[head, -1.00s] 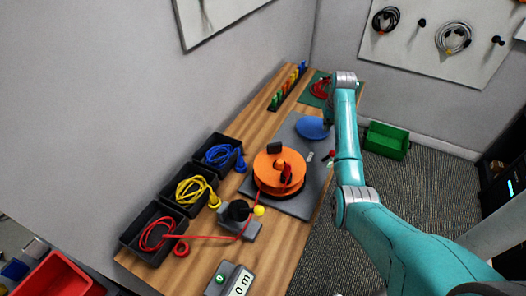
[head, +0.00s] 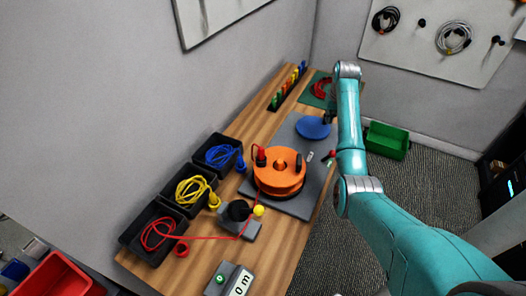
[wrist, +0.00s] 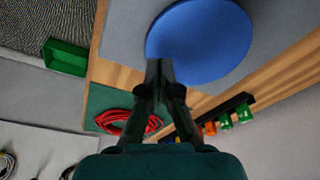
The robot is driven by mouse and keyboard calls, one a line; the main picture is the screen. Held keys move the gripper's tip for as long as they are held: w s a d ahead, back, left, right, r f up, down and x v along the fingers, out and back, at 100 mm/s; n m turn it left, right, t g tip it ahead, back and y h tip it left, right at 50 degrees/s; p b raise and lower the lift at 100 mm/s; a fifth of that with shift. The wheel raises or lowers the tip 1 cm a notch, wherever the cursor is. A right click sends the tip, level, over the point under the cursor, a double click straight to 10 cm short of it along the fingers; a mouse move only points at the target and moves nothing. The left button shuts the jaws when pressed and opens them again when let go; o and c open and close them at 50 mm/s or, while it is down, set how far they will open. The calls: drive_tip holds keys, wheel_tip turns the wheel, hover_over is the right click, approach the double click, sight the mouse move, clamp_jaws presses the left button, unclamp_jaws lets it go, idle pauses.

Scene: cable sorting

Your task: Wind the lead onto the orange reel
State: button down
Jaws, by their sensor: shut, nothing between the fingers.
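The orange reel (head: 278,182) stands on a grey plate in the middle of the bench, with a dark knob and a red-and-black piece on top. The red lead (head: 200,238) runs from a loose pile in the front black bin (head: 140,252), past a black guide (head: 238,210) with a yellow ball (head: 258,211), up to the reel. My gripper (wrist: 158,66) is shut and empty beside or over the blue disc (wrist: 205,45), apart from the reel. The blue disc (head: 313,127) also shows in the head view, behind the reel.
Bins of yellow cable (head: 192,189) and blue cable (head: 221,155) line the left edge. A red coil (head: 322,90) lies on a green mat at the far end. A counter (head: 238,282) shows "0 m" in front. A green crate (head: 387,140) stands on the floor.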

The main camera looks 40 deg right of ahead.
drive_tip(key=shift+r, duration=2.2)
wheel_tip(320, 180, up, 5)
drive_tip(key=shift+f, duration=3.15)
drive_tip(key=shift+f, duration=0.1)
drive_tip(key=shift+f, duration=2.8)
drive_tip(key=shift+w+d, duration=0.1)
drive_tip(key=shift+d, duration=0.05)
